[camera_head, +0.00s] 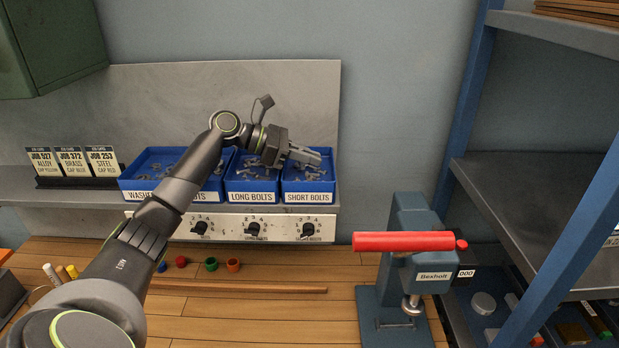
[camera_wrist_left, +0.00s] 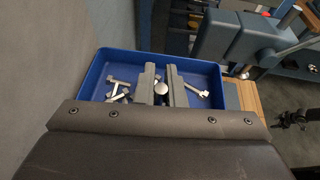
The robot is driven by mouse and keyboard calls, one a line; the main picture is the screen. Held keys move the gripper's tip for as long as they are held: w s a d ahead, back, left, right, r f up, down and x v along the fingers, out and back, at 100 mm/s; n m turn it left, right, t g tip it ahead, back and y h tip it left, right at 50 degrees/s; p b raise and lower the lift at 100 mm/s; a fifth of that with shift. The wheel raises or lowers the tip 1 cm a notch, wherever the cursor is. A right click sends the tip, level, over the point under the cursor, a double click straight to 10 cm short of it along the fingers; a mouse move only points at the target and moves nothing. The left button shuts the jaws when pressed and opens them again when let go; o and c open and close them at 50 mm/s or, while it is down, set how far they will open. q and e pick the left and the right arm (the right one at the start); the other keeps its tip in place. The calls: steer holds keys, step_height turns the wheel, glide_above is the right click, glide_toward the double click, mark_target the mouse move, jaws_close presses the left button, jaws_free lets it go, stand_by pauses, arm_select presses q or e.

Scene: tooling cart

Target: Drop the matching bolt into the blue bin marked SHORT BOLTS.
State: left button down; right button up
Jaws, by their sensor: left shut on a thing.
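The blue bin marked SHORT BOLTS (camera_head: 309,198) stands on the shelf, rightmost of the blue bins. My left gripper (camera_head: 306,157) is over this bin, its fingers pointing right. In the left wrist view my left gripper (camera_wrist_left: 161,75) is shut on a bolt (camera_wrist_left: 161,88), whose round silver head shows between the fingers. The blue bin (camera_wrist_left: 88,80) lies below the fingers in that view, with several loose bolts (camera_wrist_left: 201,92) inside. The bolt's shank is hidden. My right gripper is in neither view.
Job cards (camera_head: 72,162) stand at far left. A press with a red handle (camera_head: 404,241) stands on the wooden bench at right. A blue rack (camera_head: 470,95) bounds the right side.

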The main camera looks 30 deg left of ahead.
arm_select(q)
steer(key=c, duration=1.4)
jaws_free()
steer(key=shift+c, duration=0.2)
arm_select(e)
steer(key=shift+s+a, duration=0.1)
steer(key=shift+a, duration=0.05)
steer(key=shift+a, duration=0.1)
arm_select(q)
steer(key=shift+a, duration=0.1)
steer(key=b+v, duration=0.6)
steer(key=v, duration=1.1)
steer(key=shift+r, duration=0.15)
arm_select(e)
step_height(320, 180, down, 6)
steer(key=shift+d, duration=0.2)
arm_select(q)
steer(key=shift+r, duration=0.1)
